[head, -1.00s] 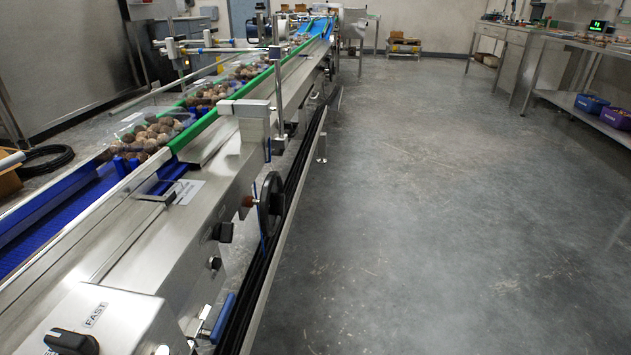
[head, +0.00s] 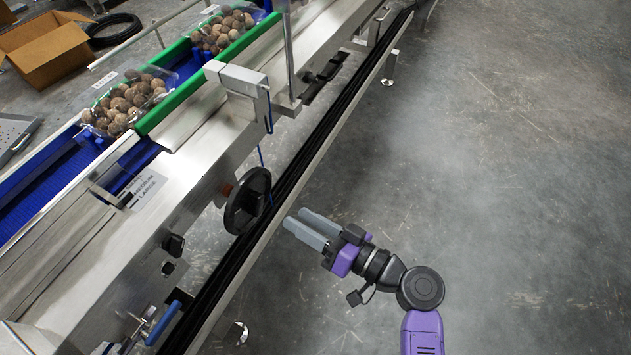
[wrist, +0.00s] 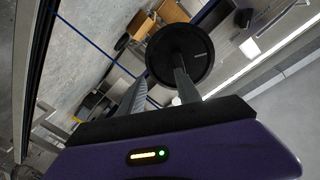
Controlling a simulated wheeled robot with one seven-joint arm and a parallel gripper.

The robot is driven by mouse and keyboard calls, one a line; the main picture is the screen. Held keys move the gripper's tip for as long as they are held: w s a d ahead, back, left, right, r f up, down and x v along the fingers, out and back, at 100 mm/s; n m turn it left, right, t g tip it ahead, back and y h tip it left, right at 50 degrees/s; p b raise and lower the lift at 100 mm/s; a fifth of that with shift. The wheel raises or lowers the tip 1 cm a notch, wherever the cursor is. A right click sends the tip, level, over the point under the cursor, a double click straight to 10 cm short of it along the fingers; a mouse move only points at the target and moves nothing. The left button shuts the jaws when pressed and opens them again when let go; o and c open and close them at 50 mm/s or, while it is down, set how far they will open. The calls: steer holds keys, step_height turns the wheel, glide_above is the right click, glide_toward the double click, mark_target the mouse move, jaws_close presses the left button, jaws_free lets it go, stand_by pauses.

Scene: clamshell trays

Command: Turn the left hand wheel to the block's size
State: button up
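A black hand wheel (head: 247,200) stands on the side of the steel conveyor (head: 195,185); it also shows in the wrist view (wrist: 180,52), in front of my fingers. My gripper (head: 295,218) is just right of the wheel, pointing at it, with a small gap in the head view. Its two grey fingers are apart with nothing held, also in the wrist view (wrist: 158,78). A white label (head: 146,189) on the conveyor top lists sizes; MEDIUM and LARGE are legible. I cannot make out which thing is the block, or the wheel's setting.
Black knobs (head: 172,245) and a blue handle (head: 163,323) are on the conveyor side. A dark rail (head: 300,165) runs low along it. The floor (head: 520,190) at right is clear.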

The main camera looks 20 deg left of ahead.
mark_target(260, 214)
steer(key=shift+s+a+r+n+g+y+b, duration=0.15)
steer(key=shift+s+a+n+g, duration=0.2)
steer(key=shift+a, duration=0.9)
steer(key=shift+s+a+n+g+y+b, duration=0.1)
steer(key=shift+s+a+n+g+y, duration=0.25)
steer(key=shift+a, duration=0.9)
steer(key=shift+s+a+r+n+g+b, duration=0.1)
steer(key=shift+s+a+n+g, duration=0.3)
steer(key=shift+a, duration=0.85)
steer(key=shift+w, duration=0.15)
jaws_close()
